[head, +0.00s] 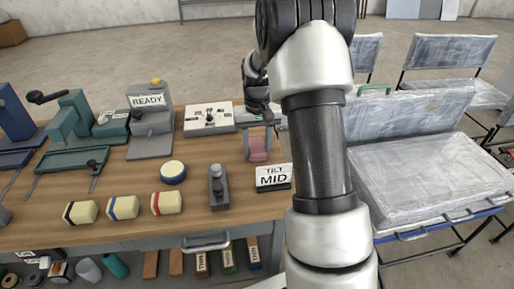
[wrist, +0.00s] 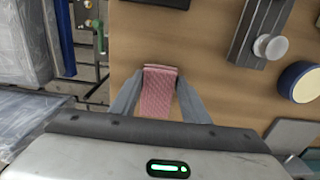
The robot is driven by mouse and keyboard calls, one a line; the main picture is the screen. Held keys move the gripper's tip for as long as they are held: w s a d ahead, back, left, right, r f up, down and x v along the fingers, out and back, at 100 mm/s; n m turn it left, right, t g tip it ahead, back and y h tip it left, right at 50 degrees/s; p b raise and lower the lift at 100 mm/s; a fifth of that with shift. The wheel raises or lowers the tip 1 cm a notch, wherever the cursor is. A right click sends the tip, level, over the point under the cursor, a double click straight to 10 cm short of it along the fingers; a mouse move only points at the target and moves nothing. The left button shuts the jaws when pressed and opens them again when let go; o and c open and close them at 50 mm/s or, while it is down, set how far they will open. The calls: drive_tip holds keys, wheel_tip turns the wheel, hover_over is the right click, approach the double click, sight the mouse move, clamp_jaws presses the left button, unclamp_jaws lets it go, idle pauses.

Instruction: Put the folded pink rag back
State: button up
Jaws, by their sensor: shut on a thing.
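The folded pink rag (head: 258,150) is at the right end of the wooden workbench, between my gripper's fingers (head: 259,145). In the wrist view the pink rag (wrist: 158,92) shows a textured weave and lies between the two grey fingers (wrist: 157,97). My gripper is shut on it from both sides. The rag is over the bench top; I cannot tell whether it touches the wood. Part of the rag is hidden behind the gripper body in the wrist view.
A round tin (head: 173,172) and several striped blocks sit further left. A plastic-covered case (head: 430,180) is at right.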

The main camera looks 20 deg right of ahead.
drive_tip(key=shift+f, duration=0.25)
drive_tip(key=o, duration=1.4)
drive_tip(key=shift+r, duration=0.1)
